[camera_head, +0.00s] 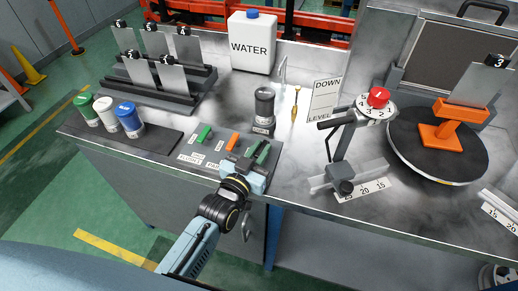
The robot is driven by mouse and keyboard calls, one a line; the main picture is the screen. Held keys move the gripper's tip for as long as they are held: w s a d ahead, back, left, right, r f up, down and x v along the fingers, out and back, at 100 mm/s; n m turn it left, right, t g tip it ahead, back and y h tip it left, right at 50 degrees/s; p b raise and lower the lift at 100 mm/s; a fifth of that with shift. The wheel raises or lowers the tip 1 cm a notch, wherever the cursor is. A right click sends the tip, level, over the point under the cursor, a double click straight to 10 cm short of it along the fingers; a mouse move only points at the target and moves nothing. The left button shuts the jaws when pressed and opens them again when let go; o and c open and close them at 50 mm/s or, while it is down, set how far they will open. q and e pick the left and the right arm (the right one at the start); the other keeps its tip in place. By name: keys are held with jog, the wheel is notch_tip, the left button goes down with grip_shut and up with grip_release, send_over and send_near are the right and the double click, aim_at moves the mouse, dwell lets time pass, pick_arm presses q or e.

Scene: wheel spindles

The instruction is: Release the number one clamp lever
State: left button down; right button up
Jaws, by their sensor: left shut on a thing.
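My left gripper (256,153) reaches over the front of a dark control panel (168,157) at the table's front edge. It is shut on a small green lever (263,152) at the panel's right end; the fingers partly hide it, and I cannot read a number there. To its left on the panel are an orange lever (232,142) and another green lever (204,133), each with a small label nearby. My right gripper is not in view.
A dark bottle (264,108) stands just behind the gripper. A black-handled stand with a red knob (378,97) and a round turntable (437,150) bearing an orange holder (445,125) are to the right. Three capped jars (106,113) stand at left, below numbered plates (172,78).

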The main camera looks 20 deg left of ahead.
pick_arm(q)
jog(key=shift+d+r+n+y+p, duration=0.2)
jog(key=shift+n+y+p, duration=0.25)
jog(key=shift+y, duration=0.35)
jog(key=shift+d+f+n+y, duration=0.1)
jog(key=shift+n+y, duration=0.45)
jog(key=shift+y, duration=0.15)
jog(key=c, duration=1.4)
grip_release()
jog(key=shift+o, duration=0.2)
jog(key=s+p, duration=0.6)
jog(key=s, duration=0.7)
jog(key=shift+s, duration=0.2)
